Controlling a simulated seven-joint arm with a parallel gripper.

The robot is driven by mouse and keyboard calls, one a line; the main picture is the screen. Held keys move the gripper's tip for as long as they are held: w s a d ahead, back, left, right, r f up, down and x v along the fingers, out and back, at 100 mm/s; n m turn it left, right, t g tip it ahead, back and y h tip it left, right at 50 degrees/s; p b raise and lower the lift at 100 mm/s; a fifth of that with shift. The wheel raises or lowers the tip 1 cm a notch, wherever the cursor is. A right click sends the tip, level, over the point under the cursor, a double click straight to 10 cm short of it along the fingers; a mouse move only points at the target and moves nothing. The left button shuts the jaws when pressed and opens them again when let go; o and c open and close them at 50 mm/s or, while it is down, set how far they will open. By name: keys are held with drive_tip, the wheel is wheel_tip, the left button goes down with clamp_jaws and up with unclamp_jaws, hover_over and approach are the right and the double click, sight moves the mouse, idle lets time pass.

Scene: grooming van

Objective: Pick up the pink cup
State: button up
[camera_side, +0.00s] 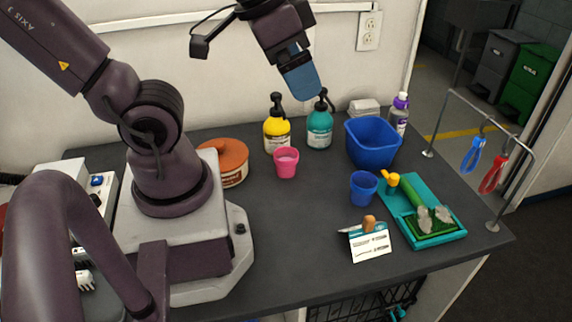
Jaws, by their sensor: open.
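The pink cup (286,164) stands upright on the dark table, left of the middle, in front of the yellow pump bottle (277,130). My gripper (304,84) is high above the table, above and slightly right of the cup, pointing down near the tops of the pump bottles. It is open and well apart from the cup. Its fingers overlap in this view, so the gap between them does not show clearly.
A teal pump bottle (319,128) stands behind and right of the cup. A blue cup (363,188), blue basin (371,147) and green tray (446,238) are to the right. The table in front of the cup is clear.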

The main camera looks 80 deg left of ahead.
drive_tip(key=w+a+f+m+g+y, duration=0.1)
drive_tip(key=a+f+m+g+y, duration=0.15)
drive_tip(key=f+g, duration=0.45)
drive_tip(key=a+f+m+g+y, duration=0.2)
drive_tip(key=f+g+y, duration=0.1)
drive_tip(key=f, duration=0.8)
drive_tip(key=m+t+y, duration=0.1)
drive_tip(key=m+y, duration=0.9)
drive_tip(key=y, duration=0.2)
approach(281, 149)
wheel_tip(281, 149, up, 6)
drive_tip(key=a, duration=0.3)
drive_tip(key=f, duration=0.6)
drive_tip(key=shift+s+d+f, duration=0.1)
drive_tip(key=shift+s+f, duration=0.05)
drive_tip(key=shift+s, duration=0.15)
drive_tip(key=x, duration=0.5)
drive_tip(key=c, duration=1.1)
drive_tip(key=shift+o, duration=0.2)
